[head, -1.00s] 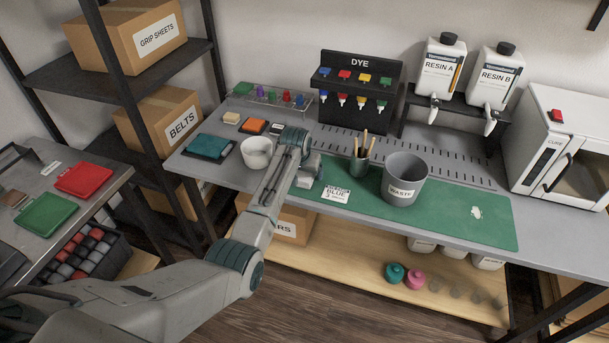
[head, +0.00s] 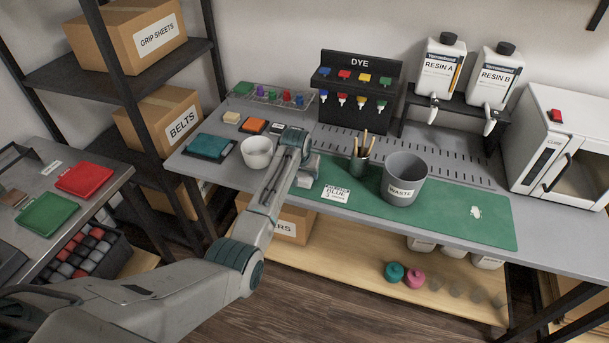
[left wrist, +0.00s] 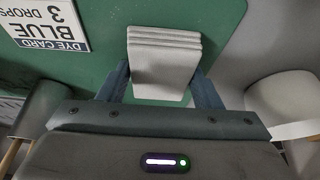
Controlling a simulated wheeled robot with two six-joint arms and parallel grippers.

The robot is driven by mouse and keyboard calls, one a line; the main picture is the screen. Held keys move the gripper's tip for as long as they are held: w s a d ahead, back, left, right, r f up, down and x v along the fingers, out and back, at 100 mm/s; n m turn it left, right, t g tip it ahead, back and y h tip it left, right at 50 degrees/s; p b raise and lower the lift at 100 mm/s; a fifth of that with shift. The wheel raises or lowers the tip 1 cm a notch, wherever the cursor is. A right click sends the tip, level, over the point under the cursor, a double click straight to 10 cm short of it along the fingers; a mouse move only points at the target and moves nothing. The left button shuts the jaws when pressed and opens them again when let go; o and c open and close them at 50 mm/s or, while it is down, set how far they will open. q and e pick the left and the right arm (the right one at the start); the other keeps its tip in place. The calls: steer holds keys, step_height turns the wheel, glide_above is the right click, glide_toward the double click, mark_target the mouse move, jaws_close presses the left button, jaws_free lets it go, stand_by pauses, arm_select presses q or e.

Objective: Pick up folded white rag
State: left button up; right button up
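The folded white rag (left wrist: 165,62) shows in the left wrist view as a neat stack of layers on the green mat (left wrist: 100,70). My left gripper (left wrist: 162,72) is at the rag, with one blue-grey finger on each side of it. The fingers stand wide apart; whether they touch the rag cannot be made out. In the head view, my left gripper (head: 299,172) is over the left end of the mat and hides most of the rag. My right gripper is not in view.
A dye card (head: 335,193) lies just right of the gripper. A pencil cup (head: 360,163) and a waste bin (head: 404,178) stand farther right on the mat. A white cup (head: 257,153) stands close on the left. The mat's right end is mostly clear.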

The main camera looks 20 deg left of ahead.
mark_target(304, 174)
arm_select(q)
steer(key=c, duration=0.3)
steer(key=shift+r+b, duration=0.15)
steer(key=shift+b, duration=0.15)
step_height(304, 174, up, 4)
steer(key=shift+f+b, duration=0.1)
steer(key=shift+b, duration=0.4)
steer(key=s+d, duration=0.2)
steer(key=s, duration=0.5)
steer(key=s+d+r+b, duration=0.1)
steer(key=s+d, duration=0.2)
steer(key=s, duration=0.5)
steer(key=shift+d+r+b, duration=0.2)
steer(key=shift+d+b, duration=0.05)
steer(key=shift+b, duration=0.05)
